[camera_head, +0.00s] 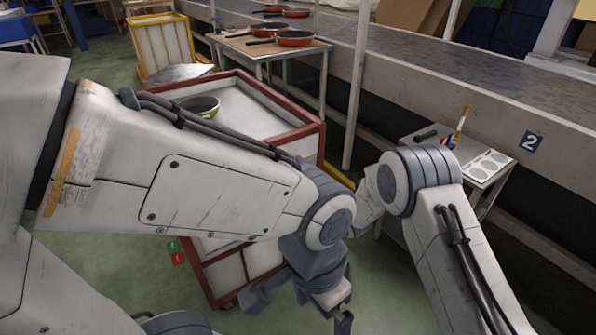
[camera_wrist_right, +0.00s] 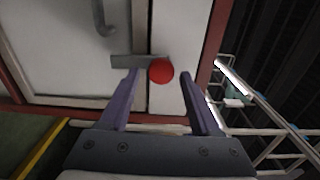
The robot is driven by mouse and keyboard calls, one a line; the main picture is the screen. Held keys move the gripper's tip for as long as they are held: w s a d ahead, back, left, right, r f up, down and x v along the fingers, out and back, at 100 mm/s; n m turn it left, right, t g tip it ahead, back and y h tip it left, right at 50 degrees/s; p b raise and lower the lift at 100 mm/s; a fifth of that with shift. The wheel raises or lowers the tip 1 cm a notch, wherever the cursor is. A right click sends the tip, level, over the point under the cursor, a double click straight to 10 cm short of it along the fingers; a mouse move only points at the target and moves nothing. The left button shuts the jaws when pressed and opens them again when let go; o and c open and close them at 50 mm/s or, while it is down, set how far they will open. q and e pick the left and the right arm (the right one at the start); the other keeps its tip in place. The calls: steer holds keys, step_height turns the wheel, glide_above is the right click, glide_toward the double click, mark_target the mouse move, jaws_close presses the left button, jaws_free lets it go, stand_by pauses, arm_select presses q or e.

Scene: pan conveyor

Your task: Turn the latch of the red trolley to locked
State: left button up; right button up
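The red trolley (camera_head: 316,135) has a red frame and pale panels, and stands mid-view in the head view, partly hidden behind my left arm. In the right wrist view its latch is a grey bar (camera_wrist_right: 126,61) with a round red knob (camera_wrist_right: 161,71) at its right end. The bar lies roughly level across the seam between two panels. My right gripper (camera_wrist_right: 160,76) is open, its fingertips either side of the knob with gaps showing; it is hidden in the head view. My left gripper (camera_head: 298,310) looks open and empty, low in front of the trolley.
A small table (camera_head: 425,128) with a white tray (camera_head: 486,166) stands at right, beside the conveyor (camera_head: 470,90). Orange pans (camera_head: 295,38) sit on a table behind. A yellow-framed cart (camera_head: 163,45) stands at back left.

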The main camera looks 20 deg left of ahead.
steer(key=shift+s+a, duration=0.1)
steer(key=shift+a, duration=0.05)
steer(key=p+v, duration=0.1)
steer(key=v, duration=0.9)
steer(key=shift+d, duration=0.25)
